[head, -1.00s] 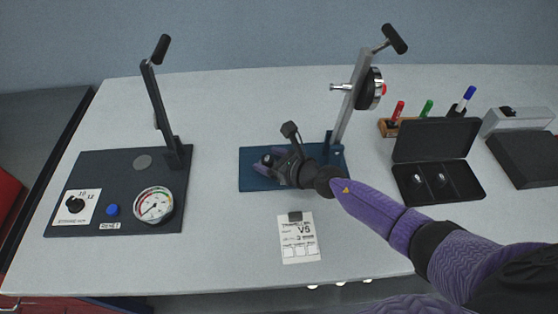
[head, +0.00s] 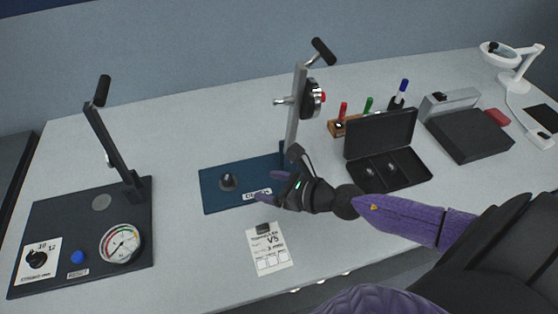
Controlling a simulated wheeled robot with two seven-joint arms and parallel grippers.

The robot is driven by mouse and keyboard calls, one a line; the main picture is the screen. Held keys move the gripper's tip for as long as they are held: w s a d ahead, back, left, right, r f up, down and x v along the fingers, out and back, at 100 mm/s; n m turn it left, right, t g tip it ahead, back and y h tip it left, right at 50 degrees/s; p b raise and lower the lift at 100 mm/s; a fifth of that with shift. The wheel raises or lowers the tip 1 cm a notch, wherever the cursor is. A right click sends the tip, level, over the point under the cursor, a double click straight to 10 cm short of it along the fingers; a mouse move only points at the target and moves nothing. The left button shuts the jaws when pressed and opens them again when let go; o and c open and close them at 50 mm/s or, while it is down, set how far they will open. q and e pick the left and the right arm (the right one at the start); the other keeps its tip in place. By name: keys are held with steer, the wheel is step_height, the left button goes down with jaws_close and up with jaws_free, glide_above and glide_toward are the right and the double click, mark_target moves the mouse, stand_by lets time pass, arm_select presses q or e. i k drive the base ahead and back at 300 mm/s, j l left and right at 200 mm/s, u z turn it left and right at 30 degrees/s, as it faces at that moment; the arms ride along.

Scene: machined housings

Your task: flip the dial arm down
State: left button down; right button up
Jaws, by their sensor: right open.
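The grey dial arm (head: 293,118) stands raised and near upright at the right end of a blue base plate (head: 211,196). It carries a round dark dial (head: 308,99) with a red button, and a black handle (head: 323,51) at its top. A dark cone-topped part (head: 228,181) stands on the left half of the plate. My right gripper (head: 273,188) is open at the plate's front right, beside a white label and below the arm's foot. It is apart from the cone-topped part. My left gripper is not in view.
A black base (head: 50,211) with a raised black arm (head: 113,145), gauge (head: 120,243) and blue button stands left. A paper card (head: 268,249) lies in front. Right are a pen holder (head: 337,128), an open black case (head: 381,135) and a dark box (head: 468,134).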

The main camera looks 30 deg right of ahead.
mark_target(305, 102)
steer(key=z, duration=1.25)
